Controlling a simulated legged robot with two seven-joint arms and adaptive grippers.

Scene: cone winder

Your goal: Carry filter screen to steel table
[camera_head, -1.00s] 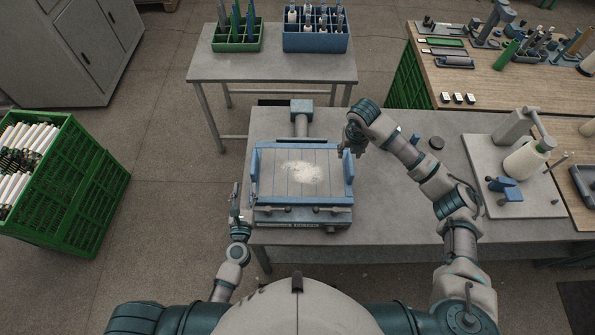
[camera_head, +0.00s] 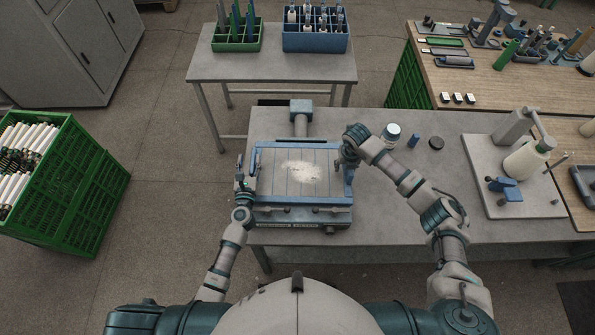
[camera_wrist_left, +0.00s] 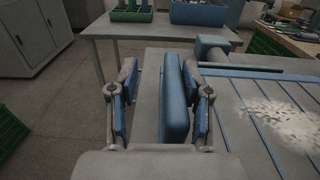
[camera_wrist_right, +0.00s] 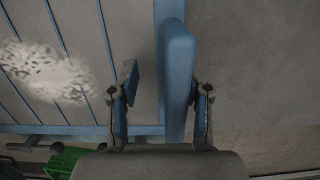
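The filter screen (camera_head: 276,172) is a flat panel with a blue frame, blue bars and a whitish dusty patch, lying on a unit on the grey table. Its left handle (camera_wrist_left: 174,100) and right handle (camera_wrist_right: 178,75) are raised blue bars. My left gripper (camera_head: 246,170) is open, with the left handle between its fingers in the left wrist view (camera_wrist_left: 160,105), nearer one finger. My right gripper (camera_head: 346,162) is open around the right handle; its fingers also show in the right wrist view (camera_wrist_right: 161,100). Which grey table is the steel table, I cannot tell.
A smaller grey table (camera_head: 230,70) stands behind, with a green bin (camera_head: 238,44) and a blue bin (camera_head: 316,42) at its back and clear space in front. A white-lidded jar (camera_head: 391,133) and a bobbin stand (camera_head: 520,195) are on the right. A green crate (camera_head: 95,190) stands left.

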